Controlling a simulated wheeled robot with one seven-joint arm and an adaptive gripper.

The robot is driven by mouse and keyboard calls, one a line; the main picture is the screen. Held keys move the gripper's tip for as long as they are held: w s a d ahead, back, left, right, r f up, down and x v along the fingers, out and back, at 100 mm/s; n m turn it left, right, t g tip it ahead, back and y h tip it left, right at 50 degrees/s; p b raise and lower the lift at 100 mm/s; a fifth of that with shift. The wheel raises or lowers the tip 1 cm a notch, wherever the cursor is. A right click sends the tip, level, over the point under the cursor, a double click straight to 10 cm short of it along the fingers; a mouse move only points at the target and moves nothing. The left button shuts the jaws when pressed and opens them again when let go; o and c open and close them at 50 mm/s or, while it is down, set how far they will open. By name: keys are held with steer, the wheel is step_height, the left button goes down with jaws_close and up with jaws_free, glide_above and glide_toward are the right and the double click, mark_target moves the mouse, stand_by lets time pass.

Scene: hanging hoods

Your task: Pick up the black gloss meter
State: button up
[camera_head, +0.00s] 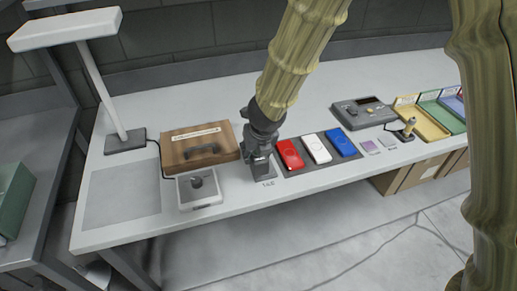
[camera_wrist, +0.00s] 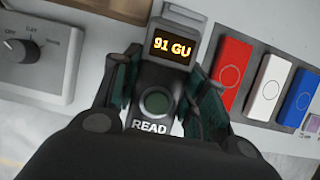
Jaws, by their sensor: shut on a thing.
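The black gloss meter (camera_wrist: 154,77) is between my gripper's fingers in the wrist view. Its small screen reads "91 GU" in orange, and a dark green round button sits above the word "READ". My gripper (camera_wrist: 153,100) is shut on it, with a finger on each side of its body. In the head view my gripper (camera_head: 258,170) points down at the table, left of the red panel. The meter is mostly hidden there by the gripper, and I cannot tell whether it touches the table.
Red (camera_head: 290,155), white (camera_head: 316,149) and blue (camera_head: 341,143) panels lie close on the right. A brown case (camera_head: 199,145) and a grey knob box (camera_head: 200,188) stand on the left. A lamp (camera_head: 92,60) stands at far left. A grey tray (camera_head: 364,112) lies farther right.

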steer(key=s+a+r+b, duration=0.1)
steer(key=s+a+b, duration=0.1)
steer(key=s, duration=0.9)
steer(key=shift+a+b, duration=0.3)
steer(key=shift+b, duration=0.6)
